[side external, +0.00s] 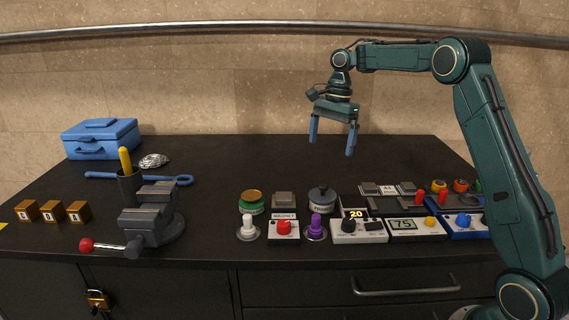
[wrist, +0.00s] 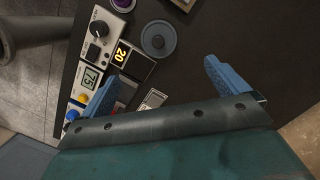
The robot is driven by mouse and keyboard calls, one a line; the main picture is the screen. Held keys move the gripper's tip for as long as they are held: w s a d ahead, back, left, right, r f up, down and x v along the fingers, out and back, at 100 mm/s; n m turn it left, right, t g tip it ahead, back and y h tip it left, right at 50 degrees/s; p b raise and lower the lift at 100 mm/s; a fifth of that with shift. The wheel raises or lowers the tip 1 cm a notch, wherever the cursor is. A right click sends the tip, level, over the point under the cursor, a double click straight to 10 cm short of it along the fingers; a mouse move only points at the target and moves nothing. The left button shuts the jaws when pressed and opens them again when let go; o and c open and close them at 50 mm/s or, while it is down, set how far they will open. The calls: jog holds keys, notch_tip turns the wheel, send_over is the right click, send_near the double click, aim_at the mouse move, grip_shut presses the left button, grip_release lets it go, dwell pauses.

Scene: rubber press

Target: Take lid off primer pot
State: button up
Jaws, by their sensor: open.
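The primer pot (side external: 322,208) is a small grey pot with a label on its front, standing in the row of items on the black bench. Its dark grey round lid (side external: 322,193) with a raised knob sits on top. In the wrist view the lid (wrist: 158,40) shows from above as a grey disc, ahead of and between the finger lines. My gripper (side external: 332,147) is open and empty, with its blue fingers pointing down high above the bench. It also shows in the wrist view (wrist: 163,72), apart from the lid.
A green pot with an orange lid (side external: 251,202) stands left of the primer pot. A purple knob (side external: 317,228), a "20" display (side external: 355,213) and a "75" meter (side external: 405,226) crowd the front. A vise (side external: 153,215) stands left.

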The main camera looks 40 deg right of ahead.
aim_at(323, 185)
jog(key=shift+f, duration=0.15)
jog(key=shift+a+f, duration=0.2)
jog(key=shift+f, duration=1.15)
jog(key=shift+a+f, duration=0.25)
jog(key=shift+f, duration=1.1)
jog(key=shift+a+f, duration=0.2)
jog(key=shift+f, duration=1.25)
jog(key=shift+s+a+f, duration=0.1)
jog(key=shift+a+f, duration=0.1)
jog(key=shift+f, duration=0.65)
jog(key=shift+a+f, duration=0.2)
jog(key=shift+f, duration=0.6)
jog(key=shift+s+a+f, duration=0.1)
jog(key=shift+a+f, duration=0.1)
jog(key=shift+f, duration=0.65)
jog(key=c, duration=1)
